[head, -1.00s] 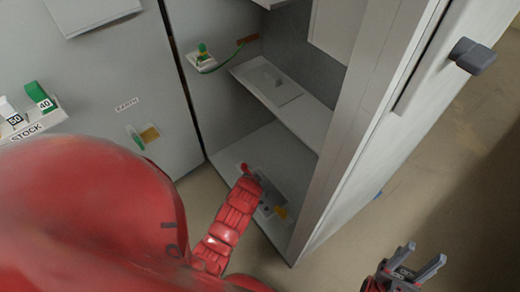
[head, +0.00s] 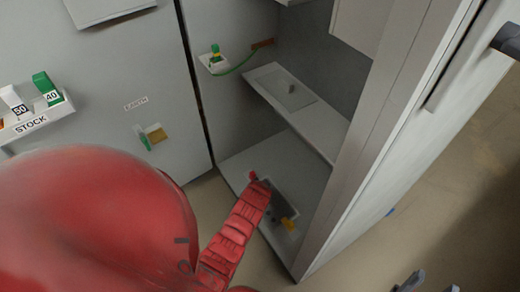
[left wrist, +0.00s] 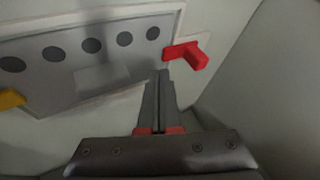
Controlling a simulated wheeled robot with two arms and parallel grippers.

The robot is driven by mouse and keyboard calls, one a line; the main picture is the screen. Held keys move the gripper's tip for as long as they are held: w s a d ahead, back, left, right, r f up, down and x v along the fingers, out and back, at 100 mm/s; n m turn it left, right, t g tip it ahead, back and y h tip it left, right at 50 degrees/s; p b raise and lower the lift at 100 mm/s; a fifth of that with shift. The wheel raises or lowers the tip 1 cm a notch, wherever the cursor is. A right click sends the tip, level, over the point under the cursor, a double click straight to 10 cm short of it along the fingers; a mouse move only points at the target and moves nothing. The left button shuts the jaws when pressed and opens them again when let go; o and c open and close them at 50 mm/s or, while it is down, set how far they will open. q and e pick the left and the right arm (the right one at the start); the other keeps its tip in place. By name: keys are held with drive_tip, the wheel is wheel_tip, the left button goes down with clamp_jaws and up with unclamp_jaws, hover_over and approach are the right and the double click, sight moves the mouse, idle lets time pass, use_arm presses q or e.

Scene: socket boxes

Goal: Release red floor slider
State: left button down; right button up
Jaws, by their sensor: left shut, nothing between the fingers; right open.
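The red floor slider (head: 253,176) is a small red tab at the corner of a grey plate on the cabinet floor. In the left wrist view the red slider (left wrist: 187,54) is an angled block at the right end of the plate (left wrist: 85,75). My left gripper (left wrist: 161,76) is shut and empty, its tips just left of and below the slider; I cannot tell if they touch. In the head view my red left arm hides this gripper and part of the plate. My right gripper (head: 430,284) is open and empty at the bottom edge, mostly cut off.
A yellow slider (head: 288,224) sits at the plate's other end, past several dark holes. A shelf (head: 290,105) crosses the cabinet above. The open door (head: 400,140) stands to the right. A STOCK holder (head: 35,118) with tags 50 and 40 is at left.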

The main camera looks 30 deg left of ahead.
sight(252, 173)
use_arm(q)
drive_tip(key=a, duration=0.1)
drive_tip(key=w+a+b, duration=0.1)
drive_tip(key=a, duration=0.1)
drive_tip(key=shift+w+a+f, duration=0.15)
drive_tip(key=shift+w+a, duration=0.25)
drive_tip(key=shift+w+a+p, duration=0.35)
drive_tip(key=shift+a+p, duration=0.1)
drive_tip(key=shift+a, duration=0.35)
drive_tip(key=shift+w+a, duration=0.25)
drive_tip(key=shift+a, duration=0.4)
